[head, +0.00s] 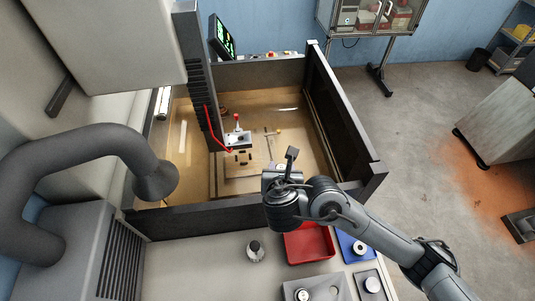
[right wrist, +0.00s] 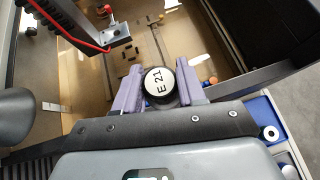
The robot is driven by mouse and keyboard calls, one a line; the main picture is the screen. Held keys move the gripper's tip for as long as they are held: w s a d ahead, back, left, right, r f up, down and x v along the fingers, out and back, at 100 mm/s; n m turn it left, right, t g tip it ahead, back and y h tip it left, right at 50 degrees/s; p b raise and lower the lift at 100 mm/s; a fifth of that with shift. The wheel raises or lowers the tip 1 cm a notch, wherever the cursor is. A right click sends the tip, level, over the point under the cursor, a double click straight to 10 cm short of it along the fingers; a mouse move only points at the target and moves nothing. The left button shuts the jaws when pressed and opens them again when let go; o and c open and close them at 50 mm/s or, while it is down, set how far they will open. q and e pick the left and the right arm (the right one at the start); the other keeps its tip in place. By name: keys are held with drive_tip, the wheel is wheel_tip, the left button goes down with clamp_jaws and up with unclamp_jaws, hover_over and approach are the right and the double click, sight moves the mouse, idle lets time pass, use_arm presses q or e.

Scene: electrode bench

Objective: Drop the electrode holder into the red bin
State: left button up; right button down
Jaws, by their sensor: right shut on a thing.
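My right gripper (head: 284,168) hangs over the front wall of the sunken tank, behind the red bin. In the right wrist view its two purple fingers (right wrist: 160,84) are shut on a round electrode holder (right wrist: 159,82) with a dark body and a white top marked "E 21". The holder is held between the fingers, clear of the tank floor below. The red bin (head: 310,243) lies on the front bench, just in front of the gripper, and its far side is partly hidden by my arm. It looks empty where it shows. My left gripper is out of view.
A blue tray (head: 344,240) with a holder stands right of the bin; grey trays with holders lie in front. Another holder (head: 255,251) stands on the bench to its left. The tank's dark front wall (head: 200,218) and a grey hose (head: 95,142) stand nearby.

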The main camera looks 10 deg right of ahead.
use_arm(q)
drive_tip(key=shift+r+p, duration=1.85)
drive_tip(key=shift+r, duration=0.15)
use_arm(e)
drive_tip(key=s+d, duration=0.8)
drive_tip(key=s, duration=0.3)
drive_tip(key=shift+s, duration=0.4)
drive_tip(key=shift+d, duration=0.1)
